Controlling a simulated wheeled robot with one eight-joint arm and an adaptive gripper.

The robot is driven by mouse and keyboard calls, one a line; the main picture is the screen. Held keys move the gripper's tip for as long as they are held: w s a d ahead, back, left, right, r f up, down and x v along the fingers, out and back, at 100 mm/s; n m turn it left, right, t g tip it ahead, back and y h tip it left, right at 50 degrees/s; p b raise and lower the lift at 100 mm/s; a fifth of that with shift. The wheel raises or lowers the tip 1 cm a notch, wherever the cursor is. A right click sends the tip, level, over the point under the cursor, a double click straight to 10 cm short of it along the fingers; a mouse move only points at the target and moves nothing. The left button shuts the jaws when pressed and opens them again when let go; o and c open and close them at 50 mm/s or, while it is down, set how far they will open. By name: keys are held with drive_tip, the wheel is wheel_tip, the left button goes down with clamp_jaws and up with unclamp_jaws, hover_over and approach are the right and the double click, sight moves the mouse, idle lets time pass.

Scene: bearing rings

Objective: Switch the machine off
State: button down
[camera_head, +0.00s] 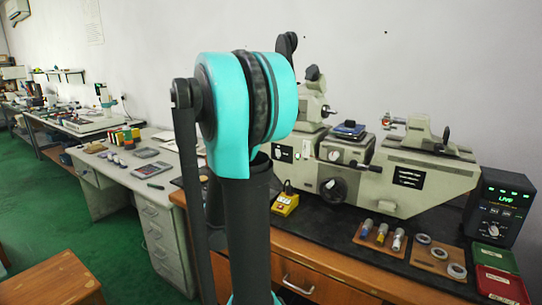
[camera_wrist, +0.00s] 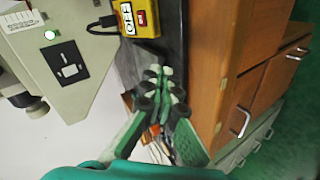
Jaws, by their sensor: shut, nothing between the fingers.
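The machine (camera_head: 425,180) is a long beige-grey measuring bench on the dark worktop, right of my arm in the head view. In the wrist view its casing (camera_wrist: 85,45) fills the upper left, turned sideways. It carries a black plate with a pale switch (camera_wrist: 69,69) and a lit whitish-green lamp (camera_wrist: 50,34). Which way the switch is set is too small to tell. My gripper (camera_wrist: 159,72) is shut and empty, right of the switch plate and below the yellow box in the wrist view, apparently touching nothing. In the head view my arm hides it.
A yellow control box (camera_head: 286,203) with a cable stands before the machine; it also shows in the wrist view (camera_wrist: 140,17). A black display unit (camera_head: 500,208) is lit green. Ring board (camera_head: 425,266), cylinder board (camera_head: 372,245) and red tray (camera_head: 500,285) lie at front right.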

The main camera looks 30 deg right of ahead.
drive_tip(key=w+d+r+n+t+h, duration=0.1)
drive_tip(key=w+d+r+n+h, duration=0.2)
drive_tip(key=w+d+r+h, duration=0.4)
drive_tip(key=shift+w+d+r+t, duration=0.4)
drive_tip(key=shift+w+d+r, duration=0.15)
drive_tip(key=shift+w+r, duration=0.75)
drive_tip(key=shift+s+d+r, duration=0.1)
drive_tip(key=shift+s+r, duration=0.1)
drive_tip(key=shift+r, duration=0.05)
drive_tip(key=x, duration=1.3)
drive_tip(key=shift+w+d+r, duration=0.2)
drive_tip(key=shift+d, duration=0.15)
drive_tip(key=shift+w+d+r, duration=0.1)
drive_tip(key=shift+d+r, duration=0.1)
drive_tip(key=shift+d, duration=0.05)
